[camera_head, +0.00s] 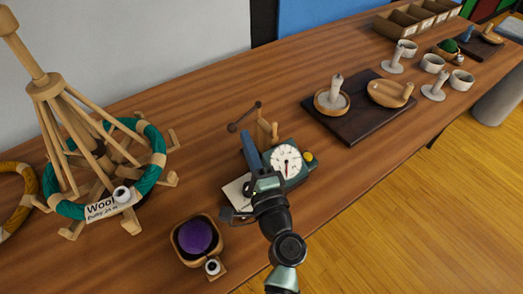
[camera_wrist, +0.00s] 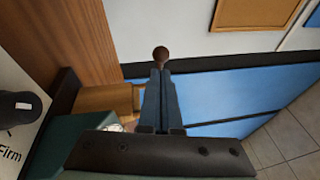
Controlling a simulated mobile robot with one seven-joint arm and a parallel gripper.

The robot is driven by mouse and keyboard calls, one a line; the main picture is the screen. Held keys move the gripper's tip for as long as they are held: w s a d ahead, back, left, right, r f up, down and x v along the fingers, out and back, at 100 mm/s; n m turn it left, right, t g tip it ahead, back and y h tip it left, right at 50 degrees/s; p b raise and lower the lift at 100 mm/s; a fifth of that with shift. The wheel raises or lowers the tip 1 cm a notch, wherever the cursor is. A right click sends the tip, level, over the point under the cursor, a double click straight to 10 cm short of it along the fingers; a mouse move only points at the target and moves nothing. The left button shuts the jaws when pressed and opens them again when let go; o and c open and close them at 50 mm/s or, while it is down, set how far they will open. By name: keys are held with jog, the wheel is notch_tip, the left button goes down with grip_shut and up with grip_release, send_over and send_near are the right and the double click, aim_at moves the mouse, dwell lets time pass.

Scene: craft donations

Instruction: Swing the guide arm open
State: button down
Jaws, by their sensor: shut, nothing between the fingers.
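A teal winder (camera_head: 296,178) with a white dial stands near the table's front edge. A thin dark rod (camera_head: 245,116) with a brown knob (camera_head: 232,127) at its near end shows behind it, beside a wooden part (camera_head: 266,128); it looks like the guide arm. My gripper (camera_head: 246,138) reaches over the winder's left side, its blue fingers shut and empty. In the wrist view the brown knob (camera_wrist: 160,53) shows just beyond the fingertips (camera_wrist: 160,72); I cannot tell whether they touch. The fingers hide the rest of the rod there.
A wooden swift (camera_head: 60,90) with a teal skein (camera_head: 152,137) stands at left. A wooden bowl (camera_head: 180,245) with purple yarn (camera_head: 195,236) sits at front left. A dark board (camera_head: 350,130) lies right of the winder. The table behind the rod is clear.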

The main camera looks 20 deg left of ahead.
jog(key=shift+a, duration=0.25)
jog(key=a+b, duration=0.1)
jog(key=a, duration=0.1)
jog(key=w+a+b, duration=0.1)
jog(key=a+b, duration=0.1)
jog(key=shift+a, duration=0.4)
jog(key=shift+s+d, duration=0.1)
